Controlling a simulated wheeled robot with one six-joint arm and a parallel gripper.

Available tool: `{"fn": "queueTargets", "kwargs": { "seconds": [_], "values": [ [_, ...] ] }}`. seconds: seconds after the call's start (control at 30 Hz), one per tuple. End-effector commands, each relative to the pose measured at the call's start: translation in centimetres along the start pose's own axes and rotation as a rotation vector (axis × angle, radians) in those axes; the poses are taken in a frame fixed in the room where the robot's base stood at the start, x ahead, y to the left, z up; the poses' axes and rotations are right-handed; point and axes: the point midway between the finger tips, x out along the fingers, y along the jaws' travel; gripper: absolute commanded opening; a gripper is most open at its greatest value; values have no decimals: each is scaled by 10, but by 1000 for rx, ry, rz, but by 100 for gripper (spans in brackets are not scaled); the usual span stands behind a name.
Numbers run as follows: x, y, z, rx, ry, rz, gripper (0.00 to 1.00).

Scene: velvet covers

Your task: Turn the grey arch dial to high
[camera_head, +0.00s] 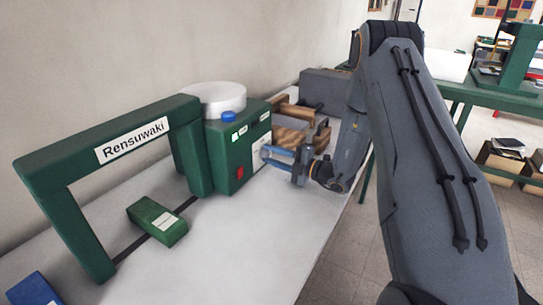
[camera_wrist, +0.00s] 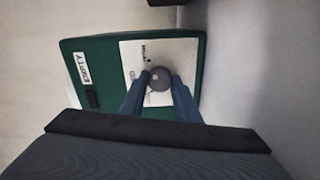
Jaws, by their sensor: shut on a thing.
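The grey dial (camera_wrist: 159,79) sits on a white label plate (camera_wrist: 187,56) on the side of a green box (camera_wrist: 107,57) in the wrist view. My gripper (camera_wrist: 159,84) is shut on the dial, with one blue finger on each side of it. Small print stands on the plate above and left of the dial, too small to read surely. In the head view my gripper (camera_head: 267,154) reaches the label face of the green box (camera_head: 222,155). The dial is hidden there by the fingers.
A green arch labelled Rensuwaki (camera_head: 134,137) stands left of the box. A small green block (camera_head: 157,221) lies under it. A white round container (camera_head: 217,98) stands behind the box, and wooden pieces (camera_head: 291,135) lie beyond my gripper. The table front (camera_head: 255,240) is clear.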

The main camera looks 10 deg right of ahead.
Motion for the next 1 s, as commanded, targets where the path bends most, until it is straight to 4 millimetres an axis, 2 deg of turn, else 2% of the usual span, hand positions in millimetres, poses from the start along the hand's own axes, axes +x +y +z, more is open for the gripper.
{"fn": "queueTargets", "kwargs": {
  "seconds": [0.3, 0.87, 0.9, 1.0],
  "values": [
    [0, -1, -1, 127, 1, -2, 7],
    [0, -1, -1, 155, 0, -2, 7],
    [0, -2, -1, 155, 0, -2, 34],
    [0, -1, 0, 154, 0, -2, 48]
  ]
}}
